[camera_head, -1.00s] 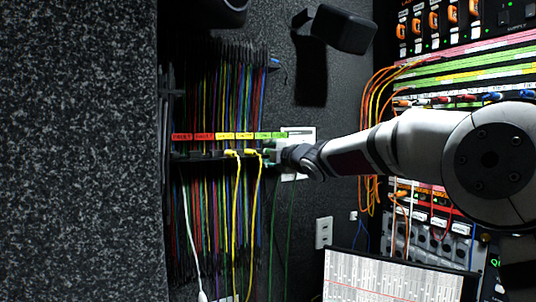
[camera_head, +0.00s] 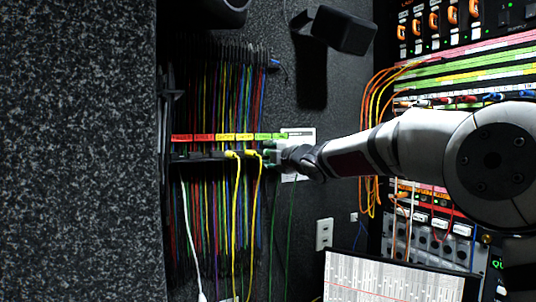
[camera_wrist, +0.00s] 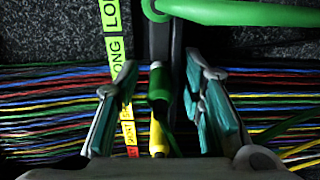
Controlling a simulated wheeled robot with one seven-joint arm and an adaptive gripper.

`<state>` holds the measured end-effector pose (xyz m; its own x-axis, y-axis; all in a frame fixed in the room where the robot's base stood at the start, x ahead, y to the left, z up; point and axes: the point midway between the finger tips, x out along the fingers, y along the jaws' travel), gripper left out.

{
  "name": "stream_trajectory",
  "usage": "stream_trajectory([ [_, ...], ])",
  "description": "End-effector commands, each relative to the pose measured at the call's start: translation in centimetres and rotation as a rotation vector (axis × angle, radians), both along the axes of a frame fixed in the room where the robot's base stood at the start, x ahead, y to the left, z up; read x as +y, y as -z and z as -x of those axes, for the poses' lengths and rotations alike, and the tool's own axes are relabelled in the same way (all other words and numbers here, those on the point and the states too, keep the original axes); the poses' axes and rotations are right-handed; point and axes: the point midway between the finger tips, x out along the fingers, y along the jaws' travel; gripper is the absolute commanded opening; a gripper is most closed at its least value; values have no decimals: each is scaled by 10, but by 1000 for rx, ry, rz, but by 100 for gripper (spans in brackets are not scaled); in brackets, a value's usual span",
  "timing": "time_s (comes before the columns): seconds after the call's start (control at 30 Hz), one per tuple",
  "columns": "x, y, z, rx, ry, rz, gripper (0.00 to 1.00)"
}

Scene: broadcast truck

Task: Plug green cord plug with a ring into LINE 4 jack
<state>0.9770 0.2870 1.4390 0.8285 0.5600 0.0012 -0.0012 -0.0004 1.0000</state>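A green plug (camera_wrist: 157,82) with a green cord sits on a dark strip, between my fingers in the wrist view. I cannot tell whether it has a ring. My gripper (camera_wrist: 160,70) is open, with a teal-padded finger on each side of the plug and gaps between. In the head view my gripper (camera_head: 272,153) is at the right end of the cord rack, by the green labels (camera_head: 270,136). A thick green cylindrical piece (camera_wrist: 235,12) crosses the top right of the wrist view. No LINE 4 marking is readable, so I cannot pick out that jack.
Yellow plugs (camera_head: 233,153) with hanging cords are just left of my gripper. A yellow plug (camera_wrist: 158,138) also shows below the green one. Many colored cords hang behind. A rack with orange cords (camera_head: 370,90) stands right; a screen (camera_head: 385,280) is below.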

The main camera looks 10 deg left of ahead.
Motion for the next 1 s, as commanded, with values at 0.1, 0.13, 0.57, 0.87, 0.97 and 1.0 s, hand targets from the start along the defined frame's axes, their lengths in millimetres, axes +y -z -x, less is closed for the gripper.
stream_trajectory([
  [0.1,0,0,0,0,0,0,36],
  [0.13,0,0,0,0,0,0,36],
  [0.57,0,0,0,0,0,0,34],
  [0.87,0,-2,0,-2,0,-2,29],
  [0.97,0,-2,0,-2,0,-2,52],
  [1.0,0,-2,0,-2,0,-2,61],
])
